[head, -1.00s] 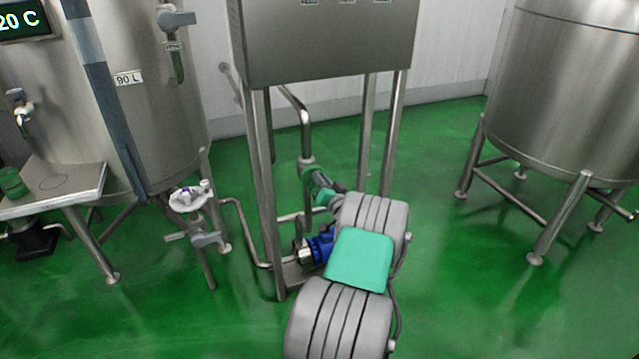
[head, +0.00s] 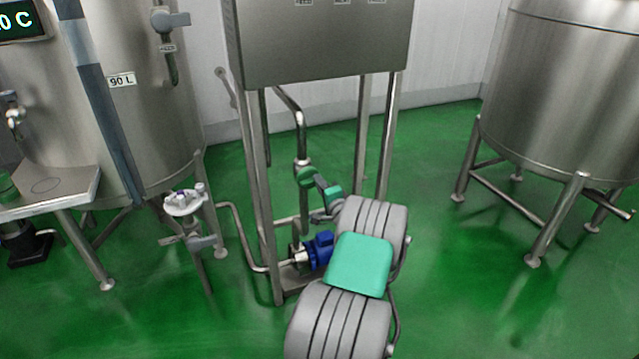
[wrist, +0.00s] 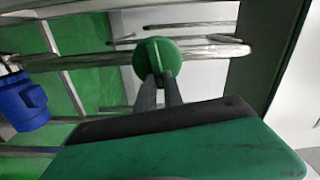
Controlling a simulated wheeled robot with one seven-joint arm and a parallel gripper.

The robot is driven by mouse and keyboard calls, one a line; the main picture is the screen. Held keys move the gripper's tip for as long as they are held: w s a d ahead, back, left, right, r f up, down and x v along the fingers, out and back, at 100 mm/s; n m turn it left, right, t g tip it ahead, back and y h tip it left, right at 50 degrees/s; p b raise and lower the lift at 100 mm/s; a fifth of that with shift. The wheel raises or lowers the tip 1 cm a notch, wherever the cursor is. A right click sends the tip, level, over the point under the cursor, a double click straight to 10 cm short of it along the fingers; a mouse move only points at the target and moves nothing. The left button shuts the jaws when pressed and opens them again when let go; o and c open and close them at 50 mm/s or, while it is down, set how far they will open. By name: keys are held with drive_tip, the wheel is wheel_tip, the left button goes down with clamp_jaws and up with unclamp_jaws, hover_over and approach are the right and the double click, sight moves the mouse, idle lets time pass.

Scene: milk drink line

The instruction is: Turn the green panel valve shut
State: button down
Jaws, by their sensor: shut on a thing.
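The green panel valve (head: 304,175) sits on the steel pipe below the cabinet in the head view. In the wrist view, the round green valve (wrist: 157,62) has a raised ridge that runs roughly up and down the picture, across the pipe. My gripper (wrist: 160,88) is shut on the valve, with its two dark fingers reaching its lower part. In the head view my gripper (head: 317,185) reaches the valve from the lower right. The fingertips' exact contact is partly hidden.
A blue pump motor (head: 319,249) stands below the valve, close to my arm. The steel cabinet (head: 320,45) stands above on thin legs. A tank labelled 90 L (head: 160,120) is left, another tank (head: 560,95) right. Green floor (head: 450,300) is open at lower right.

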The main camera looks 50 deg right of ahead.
drive_tip(key=shift+f+m, duration=0.25)
drive_tip(key=shift+m, duration=0.55)
drive_tip(key=c, duration=1.5)
unclamp_jaws()
drive_tip(key=shift+o, duration=0.2)
drive_tip(key=shift+s, duration=0.1)
drive_tip(key=v, duration=0.7)
drive_tip(key=shift+s+a, duration=0.2)
drive_tip(key=shift+s, duration=0.1)
